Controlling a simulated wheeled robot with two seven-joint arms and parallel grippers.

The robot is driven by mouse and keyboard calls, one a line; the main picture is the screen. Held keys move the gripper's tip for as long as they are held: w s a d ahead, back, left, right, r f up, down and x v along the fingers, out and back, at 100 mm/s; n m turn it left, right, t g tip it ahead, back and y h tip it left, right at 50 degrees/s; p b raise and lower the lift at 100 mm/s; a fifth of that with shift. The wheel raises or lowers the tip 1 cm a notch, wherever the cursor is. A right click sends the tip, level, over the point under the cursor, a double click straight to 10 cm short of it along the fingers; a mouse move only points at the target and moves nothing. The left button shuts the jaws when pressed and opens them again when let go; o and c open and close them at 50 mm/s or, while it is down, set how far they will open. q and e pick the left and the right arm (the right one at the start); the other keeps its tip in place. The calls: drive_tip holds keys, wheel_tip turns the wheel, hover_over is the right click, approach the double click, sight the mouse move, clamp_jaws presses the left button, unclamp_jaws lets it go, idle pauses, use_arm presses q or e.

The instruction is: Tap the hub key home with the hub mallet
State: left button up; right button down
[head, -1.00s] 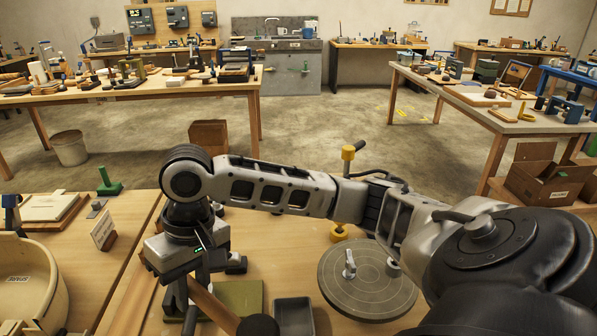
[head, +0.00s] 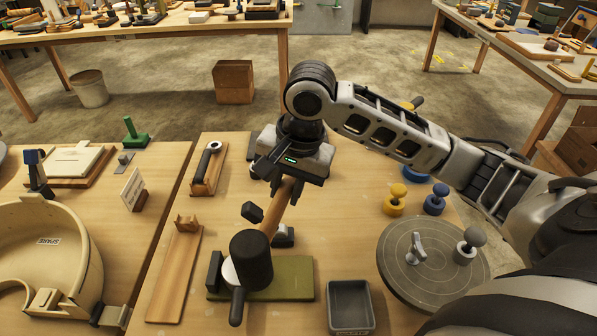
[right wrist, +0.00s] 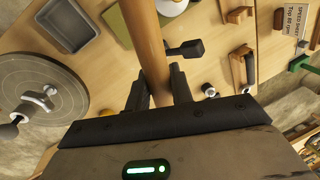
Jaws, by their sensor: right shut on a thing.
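My right gripper (head: 284,188) is shut on the wooden handle of the hub mallet (head: 251,260). The handle slants down and left to a dark cylindrical head, which shows over the green mat. In the right wrist view the handle (right wrist: 149,42) runs up between the fingers (right wrist: 160,82), and the mallet head is out of frame. A round grey wheel (head: 402,277) lies to the right. A pale lever-like piece, seemingly the hub key (head: 416,248), stands near its middle; it also shows in the right wrist view (right wrist: 38,102). How deep it sits I cannot tell. The mallet is apart from it. My left gripper is out of view.
A grey knob (head: 467,246) stands on the wheel's right side. Yellow (head: 396,200) and blue (head: 435,199) knobs stand behind it. A grey tray (head: 350,317) lies between the green mat (head: 297,275) and the wheel. A beige basin (head: 85,240) is at left.

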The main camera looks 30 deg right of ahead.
drive_tip(key=d+m, duration=0.1)
drive_tip(key=m, duration=0.2)
drive_tip(key=d+m+h, duration=0.1)
drive_tip(key=m, duration=0.1)
drive_tip(key=d+m, duration=0.1)
drive_tip(key=m, duration=0.2)
drive_tip(key=shift+w+d+m, duration=0.3)
drive_tip(key=shift+d, duration=0.1)
drive_tip(key=shift+f, duration=0.1)
drive_tip(key=shift+f, duration=3.55)
wheel_tip(320, 180, up, 5)
drive_tip(key=shift+r, duration=0.2)
